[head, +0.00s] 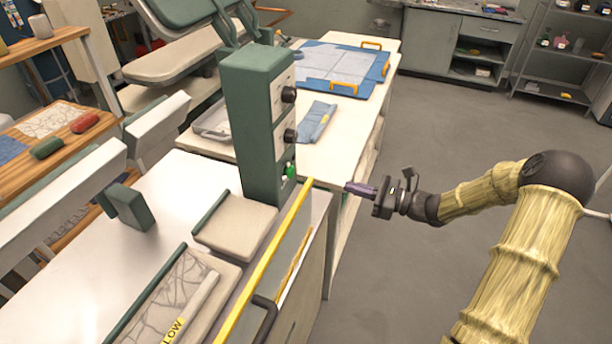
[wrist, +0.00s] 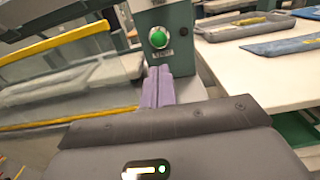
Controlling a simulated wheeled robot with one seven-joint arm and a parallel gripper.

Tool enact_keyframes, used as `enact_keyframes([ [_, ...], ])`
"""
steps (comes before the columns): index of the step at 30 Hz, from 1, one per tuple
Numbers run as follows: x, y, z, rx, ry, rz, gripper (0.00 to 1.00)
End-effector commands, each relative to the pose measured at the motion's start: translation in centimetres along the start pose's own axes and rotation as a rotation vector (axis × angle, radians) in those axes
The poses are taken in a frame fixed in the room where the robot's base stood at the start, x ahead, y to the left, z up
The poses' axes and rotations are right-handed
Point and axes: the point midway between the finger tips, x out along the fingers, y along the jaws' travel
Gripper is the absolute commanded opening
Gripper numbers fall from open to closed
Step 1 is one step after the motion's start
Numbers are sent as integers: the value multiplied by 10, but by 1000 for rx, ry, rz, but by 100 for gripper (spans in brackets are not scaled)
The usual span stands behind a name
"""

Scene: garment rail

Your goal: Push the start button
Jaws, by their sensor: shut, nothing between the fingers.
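The start button is a round green button (head: 291,171) low on the front of a dark green control column (head: 254,130), below two black knobs. A gap shows between the fingertips and the button in the head view.
A yellow bar (head: 265,262) runs along the machine's front edge, left of my gripper. A white table (head: 335,130) behind the column holds a blue folded cloth (head: 316,122) and a grey tray (head: 213,125). The floor (head: 440,120) to the right is clear.

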Motion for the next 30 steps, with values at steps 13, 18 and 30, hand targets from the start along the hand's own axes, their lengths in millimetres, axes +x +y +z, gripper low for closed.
enact_keyframes([
  [13,45,1,1,1,2,4,0],
  [18,76,2,1,-1,3,5,0],
  [30,135,1,0,0,4,2,0],
])
